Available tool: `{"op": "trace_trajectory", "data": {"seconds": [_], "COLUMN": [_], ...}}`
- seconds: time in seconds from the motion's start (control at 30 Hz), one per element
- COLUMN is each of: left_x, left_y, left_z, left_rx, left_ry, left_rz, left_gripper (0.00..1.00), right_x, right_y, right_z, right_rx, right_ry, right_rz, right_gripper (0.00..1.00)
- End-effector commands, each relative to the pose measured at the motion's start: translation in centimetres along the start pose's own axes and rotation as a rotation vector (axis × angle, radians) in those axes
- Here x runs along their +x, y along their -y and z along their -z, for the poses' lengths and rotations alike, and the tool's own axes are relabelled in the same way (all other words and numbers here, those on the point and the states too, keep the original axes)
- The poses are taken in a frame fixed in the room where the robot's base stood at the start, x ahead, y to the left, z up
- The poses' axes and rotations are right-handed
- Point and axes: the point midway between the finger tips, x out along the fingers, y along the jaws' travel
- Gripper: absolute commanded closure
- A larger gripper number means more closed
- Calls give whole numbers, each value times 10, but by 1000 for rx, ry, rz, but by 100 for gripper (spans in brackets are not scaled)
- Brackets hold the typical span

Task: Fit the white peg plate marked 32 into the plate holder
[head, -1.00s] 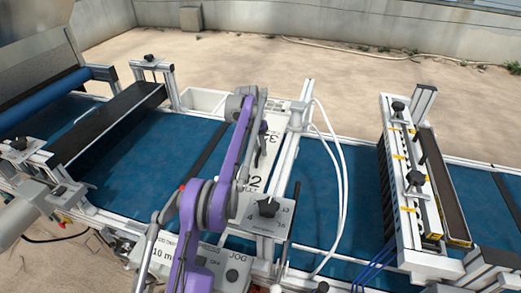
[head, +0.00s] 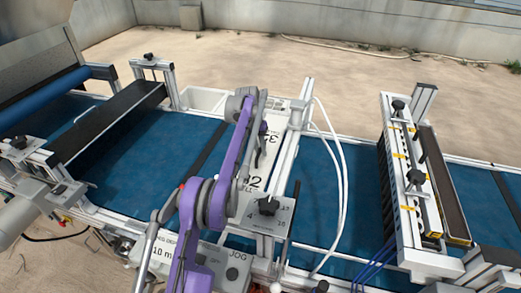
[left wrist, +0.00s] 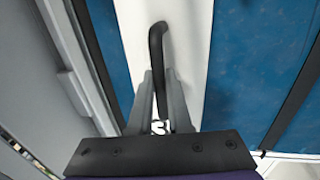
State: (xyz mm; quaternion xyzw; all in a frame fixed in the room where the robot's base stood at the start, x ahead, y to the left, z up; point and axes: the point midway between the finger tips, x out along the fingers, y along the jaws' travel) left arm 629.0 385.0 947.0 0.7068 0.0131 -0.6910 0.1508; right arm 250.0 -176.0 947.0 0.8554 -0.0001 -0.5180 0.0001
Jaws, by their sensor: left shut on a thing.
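The white peg plate (head: 274,122) is a long, narrow panel across the blue belt, left of an upright metal post. Black digits, partly covered by my arm, show on it. The plate also fills the middle of the left wrist view (left wrist: 190,40), with a black bar handle (left wrist: 157,42) on it. My left gripper (left wrist: 160,108) is shut on this handle; in the head view its fingers (head: 259,150) are partly hidden by the purple arm. I cannot tell whether the plate is seated in the plate holder. My right gripper is not in view.
A metal rail (head: 293,150) and a white hose (head: 338,170) stand just right of the plate. A knobbed panel (head: 267,208) is at its near end. A black-and-white bar unit (head: 410,180) crosses the belt at right.

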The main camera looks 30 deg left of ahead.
Motion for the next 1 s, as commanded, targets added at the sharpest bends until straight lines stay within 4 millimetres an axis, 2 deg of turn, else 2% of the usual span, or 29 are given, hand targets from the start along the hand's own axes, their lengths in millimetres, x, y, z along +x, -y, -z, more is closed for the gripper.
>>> {"op": "trace_trajectory", "data": {"seconds": [0.13, 0.17, 0.3, 0.37, 0.63, 0.73, 0.87, 1.0], "left_x": [1, 1, 1, 1, 2, -5, -26, -58], "left_y": [0, 0, 0, 0, 0, 0, 0, 0], "left_z": [0, 0, 0, 0, 0, 0, 1, 1], "left_rx": [0, 0, 0, 0, 0, 0, -1, -1], "left_ry": [0, 0, 0, 0, 0, -1, -2, -3], "left_rz": [0, 0, 0, 0, 0, 0, 0, -1], "left_gripper": [100, 81, 56, 48, 48, 48, 48, 48], "right_x": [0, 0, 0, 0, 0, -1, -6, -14], "right_y": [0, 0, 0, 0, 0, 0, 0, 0], "right_z": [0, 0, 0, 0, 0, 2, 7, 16], "right_rx": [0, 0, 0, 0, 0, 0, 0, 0], "right_ry": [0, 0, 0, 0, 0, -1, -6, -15], "right_rz": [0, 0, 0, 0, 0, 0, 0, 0], "right_gripper": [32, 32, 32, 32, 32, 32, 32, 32]}}
